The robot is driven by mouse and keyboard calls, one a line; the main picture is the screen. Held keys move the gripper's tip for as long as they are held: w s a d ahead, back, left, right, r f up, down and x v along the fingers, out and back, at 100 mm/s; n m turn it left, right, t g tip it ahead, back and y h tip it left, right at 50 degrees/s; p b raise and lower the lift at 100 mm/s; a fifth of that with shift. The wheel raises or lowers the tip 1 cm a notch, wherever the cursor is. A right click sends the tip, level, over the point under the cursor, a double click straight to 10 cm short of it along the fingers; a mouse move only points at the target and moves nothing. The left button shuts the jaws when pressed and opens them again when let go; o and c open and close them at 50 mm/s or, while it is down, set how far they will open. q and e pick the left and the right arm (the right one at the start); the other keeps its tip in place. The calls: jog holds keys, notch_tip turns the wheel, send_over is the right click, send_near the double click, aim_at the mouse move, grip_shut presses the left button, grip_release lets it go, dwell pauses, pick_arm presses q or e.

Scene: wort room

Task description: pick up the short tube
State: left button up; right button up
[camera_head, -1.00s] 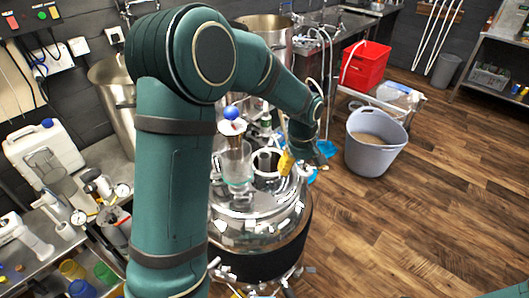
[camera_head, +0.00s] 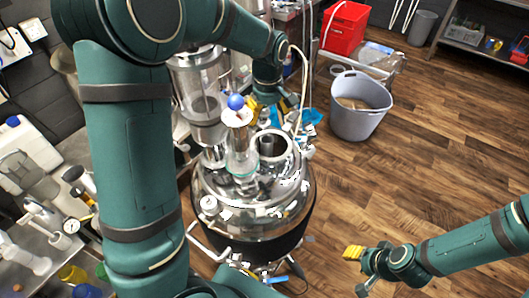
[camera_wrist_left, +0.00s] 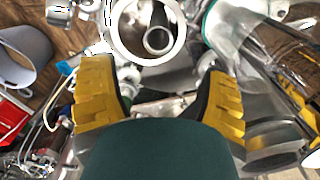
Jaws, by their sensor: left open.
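The short tube looks like the small clear cylinder (camera_head: 267,147) standing inside the round opening on top of the steel vessel (camera_head: 205,185). In the left wrist view it shows as a small grey ring (camera_wrist_left: 157,40) inside a larger pale ring. My left gripper (camera_head: 271,106) is open and empty, just behind and above that opening. In the wrist view its yellow fingertips (camera_wrist_left: 158,92) are spread, with the tube beyond them near the top of the picture. My right gripper (camera_head: 358,270) is low at the right, apart from the vessel; its fingers look spread and empty.
A taller glass cylinder (camera_head: 242,155) with a blue ball (camera_head: 236,102) above it stands beside the opening. Valves and fittings ring the vessel's lid. A grey bucket (camera_head: 340,122) and a red bin (camera_head: 345,28) stand behind right. The wooden floor at right is mostly clear.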

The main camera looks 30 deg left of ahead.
aim_at(267, 138)
pick_arm(q)
jog(key=f, duration=1.2)
jog(key=shift+w+a, duration=0.1)
jog(key=shift+w, duration=0.1)
grip_shut()
